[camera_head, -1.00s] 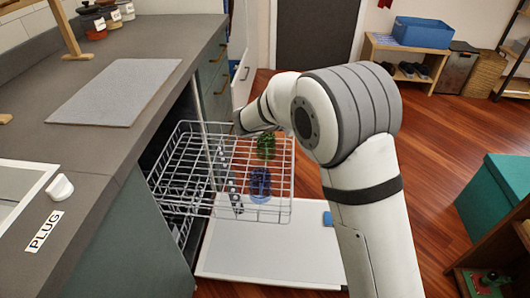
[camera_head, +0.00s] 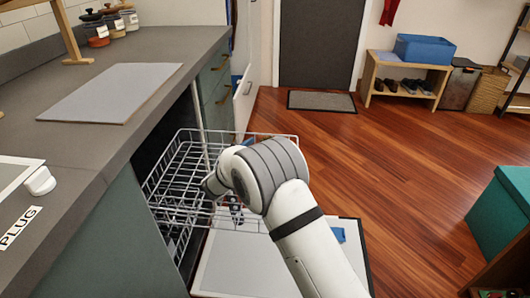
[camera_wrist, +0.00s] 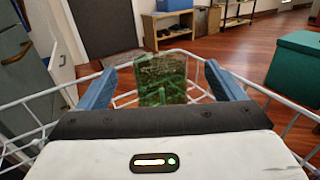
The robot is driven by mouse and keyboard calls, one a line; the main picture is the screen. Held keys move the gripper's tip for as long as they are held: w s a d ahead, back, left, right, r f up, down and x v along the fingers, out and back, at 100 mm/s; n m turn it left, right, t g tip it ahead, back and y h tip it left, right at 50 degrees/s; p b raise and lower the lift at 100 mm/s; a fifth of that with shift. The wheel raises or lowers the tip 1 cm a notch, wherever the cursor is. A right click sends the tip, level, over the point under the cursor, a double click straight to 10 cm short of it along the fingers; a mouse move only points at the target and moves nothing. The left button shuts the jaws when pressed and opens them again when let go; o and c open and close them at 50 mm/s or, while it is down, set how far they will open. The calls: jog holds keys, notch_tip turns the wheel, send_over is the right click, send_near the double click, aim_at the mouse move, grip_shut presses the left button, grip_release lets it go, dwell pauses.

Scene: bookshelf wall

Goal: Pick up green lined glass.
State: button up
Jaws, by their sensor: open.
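The green lined glass (camera_wrist: 160,80) stands upright in the wire rack in the wrist view, between and just beyond the fingers of my gripper (camera_wrist: 167,90). The two blue fingers are open, one on each side of the glass, with gaps showing. I cannot tell how deep between the fingers the glass is. In the head view my arm hides the glass and the gripper's fingers.
The dishwasher rack (camera_head: 180,190) is pulled out over the lowered white door (camera_head: 235,268). Its wires surround my gripper. The grey counter (camera_head: 130,60) stands to the left. A teal box (camera_head: 500,215) is at right. The wooden floor between is clear.

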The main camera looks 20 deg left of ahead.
jog(key=b+x, duration=0.1)
jog(key=x, duration=0.5)
jog(key=shift+w, duration=0.15)
jog(key=shift+c, duration=0.3)
jog(key=c, duration=1.2)
jog(key=shift+o, duration=0.2)
notch_tip(320, 180, up, 10)
jog(key=p, duration=0.2)
jog(key=shift+r+p, duration=0.1)
jog(key=shift+p, duration=0.3)
notch_tip(320, 180, up, 8)
jog(key=p, duration=0.5)
jog(key=shift+r, duration=0.2)
